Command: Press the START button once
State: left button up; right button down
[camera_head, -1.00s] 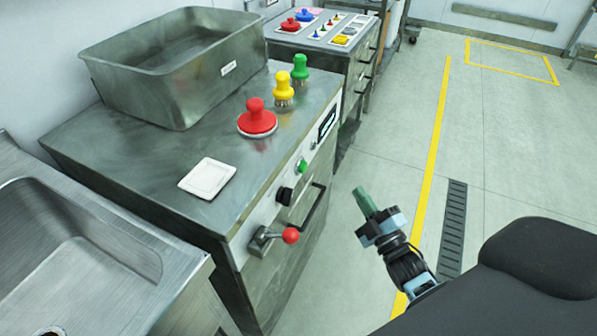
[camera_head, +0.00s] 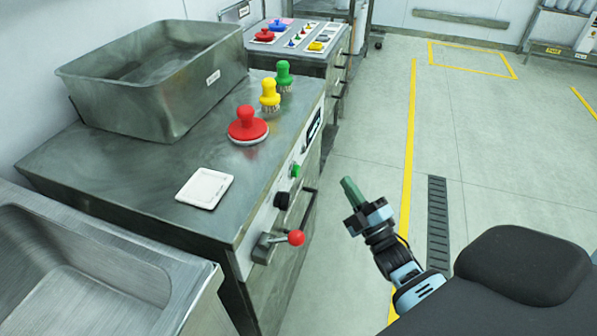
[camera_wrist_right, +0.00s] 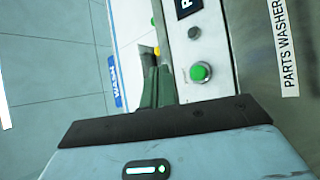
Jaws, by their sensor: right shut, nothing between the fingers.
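The cabinet's front control panel carries a small green button (camera_head: 296,171), which also shows large in the right wrist view (camera_wrist_right: 201,72). No START lettering is readable. Below it on the panel are a black knob (camera_head: 282,200) and a lever with a red ball (camera_head: 296,238). My right gripper (camera_head: 348,184) is shut and empty, its green fingers together, in the open space to the right of the panel and apart from it. In the right wrist view its fingers (camera_wrist_right: 157,88) show left of the green button. My left gripper is not in view.
A metal bin (camera_head: 150,80), a white square dish (camera_head: 204,188) and red (camera_head: 247,126), yellow (camera_head: 270,95) and green (camera_head: 284,76) knobbed pieces stand on the cabinet top. A sink (camera_head: 90,262) is at lower left. The floor to the right is clear.

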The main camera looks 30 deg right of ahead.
aim_at(295, 171)
pick_arm(q)
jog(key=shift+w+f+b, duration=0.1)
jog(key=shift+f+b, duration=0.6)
jog(key=shift+b, duration=0.25)
pick_arm(e)
jog(key=w+a, duration=0.5)
jog(key=w, duration=0.1)
jog(key=shift+w+a, duration=0.4)
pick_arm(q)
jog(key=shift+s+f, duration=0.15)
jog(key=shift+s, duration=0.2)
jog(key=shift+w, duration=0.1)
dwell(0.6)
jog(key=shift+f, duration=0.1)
pick_arm(e)
jog(key=shift+w+a, duration=0.25)
jog(key=shift+w, duration=0.05)
